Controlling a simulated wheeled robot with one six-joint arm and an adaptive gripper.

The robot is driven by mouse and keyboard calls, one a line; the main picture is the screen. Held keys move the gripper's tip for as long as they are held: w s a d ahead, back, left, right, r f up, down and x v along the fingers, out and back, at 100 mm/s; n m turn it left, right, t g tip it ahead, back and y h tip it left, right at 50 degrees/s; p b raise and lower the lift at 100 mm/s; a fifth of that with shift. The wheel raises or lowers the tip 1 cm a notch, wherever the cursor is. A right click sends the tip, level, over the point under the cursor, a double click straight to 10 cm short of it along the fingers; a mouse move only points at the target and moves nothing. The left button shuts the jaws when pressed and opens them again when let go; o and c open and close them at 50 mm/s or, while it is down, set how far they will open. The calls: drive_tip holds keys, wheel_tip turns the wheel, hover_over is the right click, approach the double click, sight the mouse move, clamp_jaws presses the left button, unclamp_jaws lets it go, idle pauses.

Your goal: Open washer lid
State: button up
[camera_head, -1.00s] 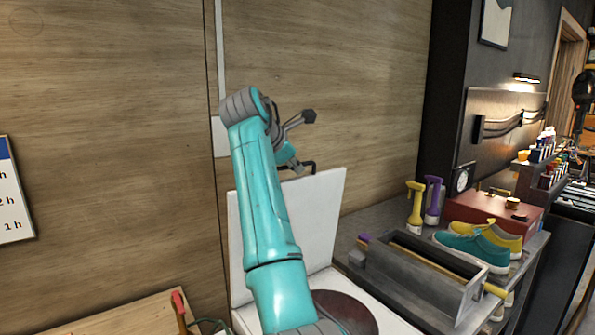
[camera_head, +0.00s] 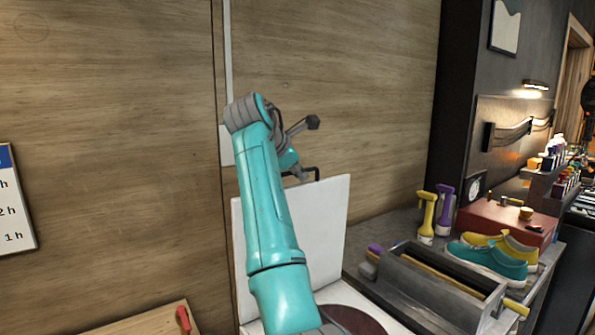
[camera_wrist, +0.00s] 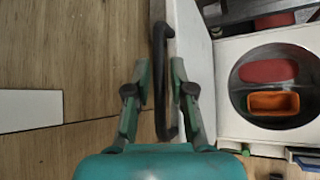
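The washer's white lid (camera_head: 325,225) stands upright in the head view, against the wooden wall. Its black handle (camera_head: 312,170) is at the top edge; in the wrist view the handle (camera_wrist: 160,70) runs between my fingers. My gripper (camera_wrist: 160,68) is open around the handle, with a gap visible beside it. In the head view the gripper is mostly hidden behind my teal arm. The washer's round opening (camera_wrist: 235,100) is uncovered in the wrist view, with a red item (camera_wrist: 268,71) and an orange tray-like item (camera_wrist: 273,103) inside.
A counter (camera_head: 365,230) on the right holds a grey metal box (camera_head: 425,300), yellow (camera_head: 427,215) and purple (camera_head: 445,208) spray bottles, a red case (camera_head: 495,218) and teal and yellow sneakers (camera_head: 490,262). A wooden surface (camera_head: 150,322) is at lower left.

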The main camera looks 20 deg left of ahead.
drive_tip(key=shift+s, duration=0.1)
drive_tip(key=v, duration=1.2)
